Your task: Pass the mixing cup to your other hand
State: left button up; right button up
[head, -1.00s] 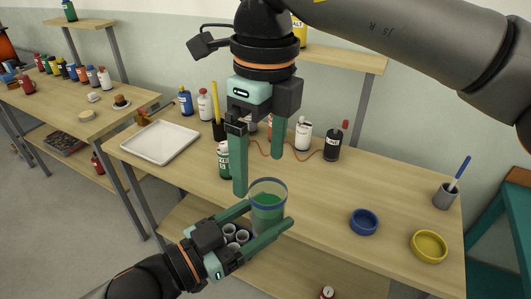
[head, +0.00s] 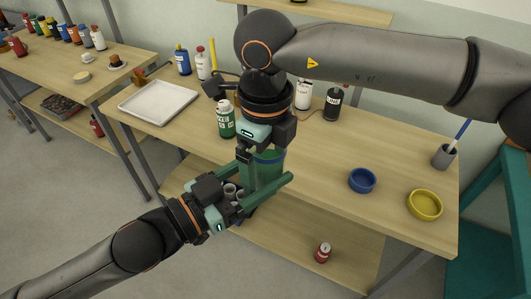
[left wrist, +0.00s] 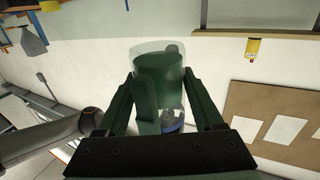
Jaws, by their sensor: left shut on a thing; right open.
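The mixing cup (head: 268,172) is a clear cup with a blue band near its rim and green showing through it. My left gripper (head: 262,180) is shut around its sides and holds it in the air in front of the table. In the left wrist view the cup (left wrist: 160,75) sits between the two dark green fingers. My right gripper (head: 258,160) points down from above, open, with its fingers at the cup. It partly hides the cup's far side and rim. I cannot tell whether its fingers touch the cup.
The table (head: 315,165) behind holds a white tray (head: 158,102), a green-labelled bottle (head: 226,122), a black bottle (head: 333,105), a blue bowl (head: 362,180) and a yellow bowl (head: 425,205). A red can (head: 323,252) stands on the lower shelf.

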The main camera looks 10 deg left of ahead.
jog(key=c, duration=1.4)
pick_arm(q)
jog(key=o, duration=1.5)
pick_arm(e)
jog(key=shift+c, duration=0.4)
